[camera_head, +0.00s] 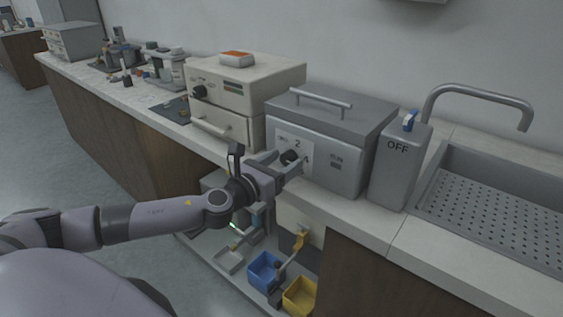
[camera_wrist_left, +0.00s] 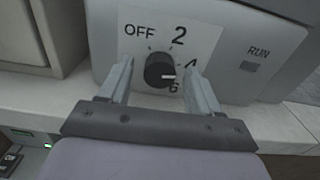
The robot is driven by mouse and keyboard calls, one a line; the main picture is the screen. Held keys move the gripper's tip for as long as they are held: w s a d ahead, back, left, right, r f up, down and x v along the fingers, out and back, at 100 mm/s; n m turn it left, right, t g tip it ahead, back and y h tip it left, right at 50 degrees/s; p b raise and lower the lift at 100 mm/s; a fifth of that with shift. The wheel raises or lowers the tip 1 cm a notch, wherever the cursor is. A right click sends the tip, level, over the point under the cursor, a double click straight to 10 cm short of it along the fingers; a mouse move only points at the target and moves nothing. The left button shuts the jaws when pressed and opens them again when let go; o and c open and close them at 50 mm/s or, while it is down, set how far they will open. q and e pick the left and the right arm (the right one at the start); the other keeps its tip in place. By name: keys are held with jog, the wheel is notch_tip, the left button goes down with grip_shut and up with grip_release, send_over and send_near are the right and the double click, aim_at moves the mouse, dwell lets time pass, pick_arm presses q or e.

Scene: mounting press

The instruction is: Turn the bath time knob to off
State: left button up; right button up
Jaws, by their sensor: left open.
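The bath time knob (camera_head: 290,157) is a black round dial on the front of a grey box-shaped bath (camera_head: 345,160) with a lidded top. In the left wrist view the knob (camera_wrist_left: 158,70) sits on a white plate (camera_wrist_left: 196,20) marked OFF at upper left, 2 at upper right, 4 at right and 6 at lower right. Its white mark points right, near the 4. My left gripper (camera_head: 284,164) is open, with one finger on each side of the knob; it also shows in the left wrist view (camera_wrist_left: 158,76). Finger contact cannot be told. My right gripper is not in view.
A grey canister (camera_head: 398,170) marked OFF, with a blue-topped lever, stands right of the bath, beside a sink (camera_head: 490,205) with a tap. A cream press unit (camera_head: 245,90) stands left. Below the counter are a blue bin (camera_head: 264,270) and a yellow bin (camera_head: 300,297).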

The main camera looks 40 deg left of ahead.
pick_arm(q)
jog(key=c, duration=1)
jog(key=shift+c, duration=0.2)
